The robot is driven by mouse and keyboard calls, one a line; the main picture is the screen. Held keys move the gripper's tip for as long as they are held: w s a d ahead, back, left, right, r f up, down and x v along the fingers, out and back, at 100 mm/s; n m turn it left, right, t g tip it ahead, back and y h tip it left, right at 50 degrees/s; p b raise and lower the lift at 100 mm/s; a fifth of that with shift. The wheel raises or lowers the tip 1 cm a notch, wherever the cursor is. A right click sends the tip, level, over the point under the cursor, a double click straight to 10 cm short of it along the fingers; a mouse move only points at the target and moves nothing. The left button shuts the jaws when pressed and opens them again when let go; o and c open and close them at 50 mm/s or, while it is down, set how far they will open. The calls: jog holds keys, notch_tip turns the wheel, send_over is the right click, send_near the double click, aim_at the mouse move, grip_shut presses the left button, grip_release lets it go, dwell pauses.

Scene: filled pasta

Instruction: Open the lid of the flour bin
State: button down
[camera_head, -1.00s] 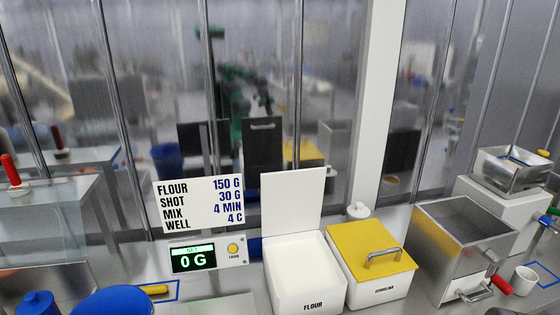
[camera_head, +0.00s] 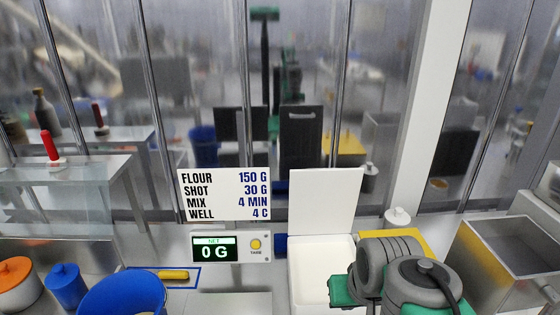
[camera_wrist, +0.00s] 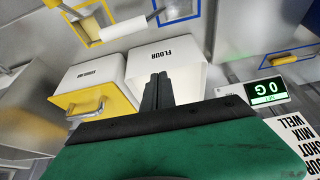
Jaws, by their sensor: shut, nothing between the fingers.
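The flour bin (camera_head: 308,268) is a white box on the counter, right of the scale. Its white lid (camera_head: 325,208) stands upright at the back edge, so the bin is open, with a pale inside. In the wrist view the flour bin (camera_wrist: 182,52) appears upside down with its FLOUR label showing. My gripper (camera_wrist: 158,78) is shut and empty, with its dark fingers together in front of the bin in that view. Whether they touch the bin I cannot tell. In the head view my arm covers the bin's right side, and the fingertips are not clearly seen.
The semolina bin (camera_wrist: 88,88) with its yellow lid and handle stands beside the flour bin, mostly behind my arm in the head view. A scale (camera_head: 230,247) reading 0 G and a recipe sign (camera_head: 224,194) are at left. A blue bowl (camera_head: 110,292) is front left.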

jog(key=w+a+r+t+p, duration=0.1)
jog(key=w+a+r+t, duration=0.15)
jog(key=w+r, duration=2.05)
jog(key=w+f+t+p, duration=0.1)
jog(key=w+f+p, duration=0.2)
jog(key=w+f, duration=0.4)
jog(key=shift+d+f, duration=0.35)
jog(key=shift+f, duration=0.2)
jog(key=shift+w, duration=0.1)
